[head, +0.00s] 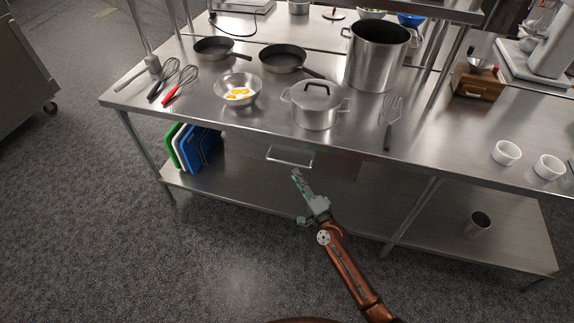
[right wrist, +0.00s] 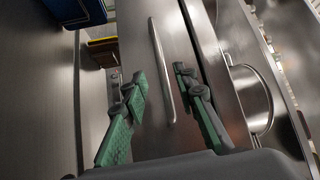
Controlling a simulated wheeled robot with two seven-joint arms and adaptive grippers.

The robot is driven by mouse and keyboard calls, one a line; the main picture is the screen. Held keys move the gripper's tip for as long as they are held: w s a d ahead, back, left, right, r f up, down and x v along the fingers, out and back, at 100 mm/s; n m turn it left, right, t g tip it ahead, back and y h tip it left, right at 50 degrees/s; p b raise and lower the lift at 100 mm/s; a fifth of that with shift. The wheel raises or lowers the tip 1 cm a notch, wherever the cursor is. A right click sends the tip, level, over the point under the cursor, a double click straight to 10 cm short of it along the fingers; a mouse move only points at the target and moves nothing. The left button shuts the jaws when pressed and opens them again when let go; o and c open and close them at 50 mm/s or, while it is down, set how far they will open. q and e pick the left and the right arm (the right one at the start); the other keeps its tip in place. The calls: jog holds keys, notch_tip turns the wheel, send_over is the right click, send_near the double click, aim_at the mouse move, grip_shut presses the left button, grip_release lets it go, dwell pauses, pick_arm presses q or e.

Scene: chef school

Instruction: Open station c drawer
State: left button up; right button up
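The drawer (head: 330,164) is under the front edge of the steel table, below the lidded pot, and looks shut. Its bar handle (head: 290,158) runs along its front. My right gripper (head: 296,175) is just in front of the handle in the head view. In the right wrist view the handle (right wrist: 162,70) lies between the two spread fingers of my right gripper (right wrist: 160,92), with gaps on both sides. The fingers are open and do not appear to touch it. My left gripper is not in view.
The steel table (head: 270,125) carries a lidded pot (head: 315,105), a bowl with yolks (head: 238,90), pans, whisks and a tall stockpot (head: 376,55). Coloured cutting boards (head: 192,148) stand on the lower shelf left of the drawer. The floor in front is clear.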

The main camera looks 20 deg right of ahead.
aim_at(288, 164)
jog(key=x, duration=0.7)
jog(key=shift+b, duration=0.35)
jog(key=shift+w, duration=0.25)
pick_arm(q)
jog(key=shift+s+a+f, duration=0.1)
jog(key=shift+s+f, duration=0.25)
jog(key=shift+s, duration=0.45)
pick_arm(e)
jog(key=shift+c, duration=0.4)
grip_shut()
jog(key=shift+a, duration=0.1)
